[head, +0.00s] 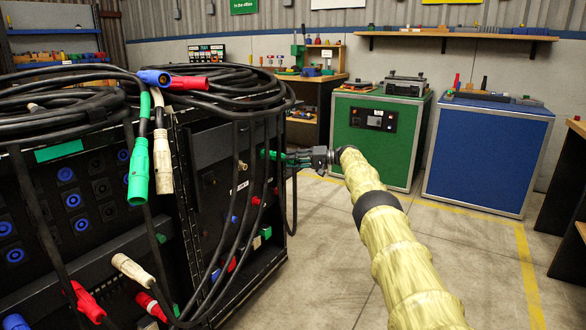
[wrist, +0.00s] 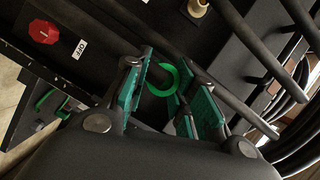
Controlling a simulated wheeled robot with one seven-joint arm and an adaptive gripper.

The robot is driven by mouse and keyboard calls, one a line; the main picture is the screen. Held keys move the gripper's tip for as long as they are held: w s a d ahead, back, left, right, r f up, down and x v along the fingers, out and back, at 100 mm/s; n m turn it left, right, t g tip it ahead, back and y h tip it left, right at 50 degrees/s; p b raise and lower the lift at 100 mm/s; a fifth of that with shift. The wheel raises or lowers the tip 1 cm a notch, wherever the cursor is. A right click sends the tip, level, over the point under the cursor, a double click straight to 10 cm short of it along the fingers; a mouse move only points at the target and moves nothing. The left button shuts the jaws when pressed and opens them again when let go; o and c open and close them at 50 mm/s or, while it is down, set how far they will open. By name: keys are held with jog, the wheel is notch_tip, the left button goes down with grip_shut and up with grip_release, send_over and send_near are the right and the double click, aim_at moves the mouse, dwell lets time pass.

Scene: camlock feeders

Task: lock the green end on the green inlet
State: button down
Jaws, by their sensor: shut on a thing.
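In the head view my gripper (head: 297,158) reaches in from the right to the front of the black panel. It is shut on a green end (head: 270,155), which lies at the panel's face. In the wrist view my gripper (wrist: 165,95) has its two teal-padded fingers apart around a green ring (wrist: 160,78). I cannot tell whether this ring belongs to the green end or to the green inlet, nor whether the two are seated or turned. Another green connector (head: 138,172) hangs from a cable at the left.
Black cables (head: 235,90) coil over the rack and hang close to my gripper. A red stop sign (wrist: 45,31) and an OFF label (wrist: 80,49) are on the panel. The floor at right is open.

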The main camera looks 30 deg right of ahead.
dwell(0.3)
jog(key=shift+f, duration=0.1)
jog(key=shift+c, duration=2.2)
grip_release()
